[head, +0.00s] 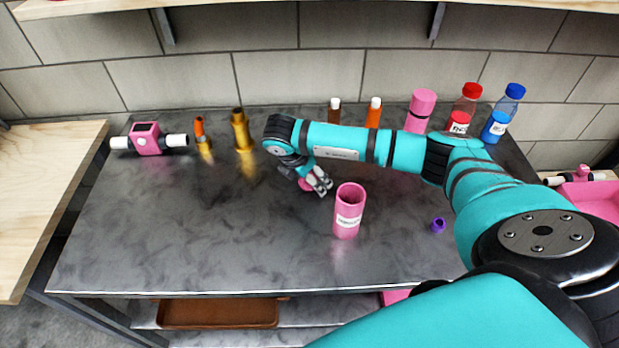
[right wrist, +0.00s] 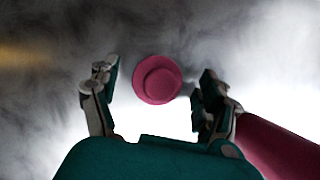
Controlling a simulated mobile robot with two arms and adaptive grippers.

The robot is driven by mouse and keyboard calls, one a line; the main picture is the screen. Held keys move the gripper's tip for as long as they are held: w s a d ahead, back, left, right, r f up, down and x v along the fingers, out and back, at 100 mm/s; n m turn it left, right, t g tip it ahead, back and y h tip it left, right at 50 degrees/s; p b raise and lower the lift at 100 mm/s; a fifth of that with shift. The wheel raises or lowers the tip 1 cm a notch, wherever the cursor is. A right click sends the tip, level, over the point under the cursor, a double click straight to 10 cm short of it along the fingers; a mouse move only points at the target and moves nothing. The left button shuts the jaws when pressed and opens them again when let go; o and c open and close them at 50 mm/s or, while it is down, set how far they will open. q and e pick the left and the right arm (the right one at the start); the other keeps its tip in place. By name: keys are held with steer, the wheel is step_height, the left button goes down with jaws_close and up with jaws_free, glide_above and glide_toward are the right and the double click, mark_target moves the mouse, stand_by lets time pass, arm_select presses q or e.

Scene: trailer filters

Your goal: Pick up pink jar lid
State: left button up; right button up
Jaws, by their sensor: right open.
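The pink jar lid (head: 306,185) lies on the grey metal table, partly hidden under my right gripper (head: 318,184) in the head view. In the right wrist view the round pink lid (right wrist: 157,79) shows between and just beyond the fingertips of my right gripper (right wrist: 157,85), which is open and empty. A gap shows on each side of the lid. An open pink jar (head: 348,212) with a white label stands upright just right of the gripper; its side also shows at the lower right of the right wrist view (right wrist: 270,150). My left gripper is not in view.
Small bottles, a closed pink jar (head: 420,110), a red-capped bottle (head: 464,108) and a blue-capped bottle (head: 503,113) stand along the back. A pink device (head: 146,138) and brass parts (head: 242,130) are at the back left. A purple ring (head: 438,225) lies right. The front left is clear.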

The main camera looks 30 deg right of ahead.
steer(key=shift+f, duration=0.1)
steer(key=c, duration=1)
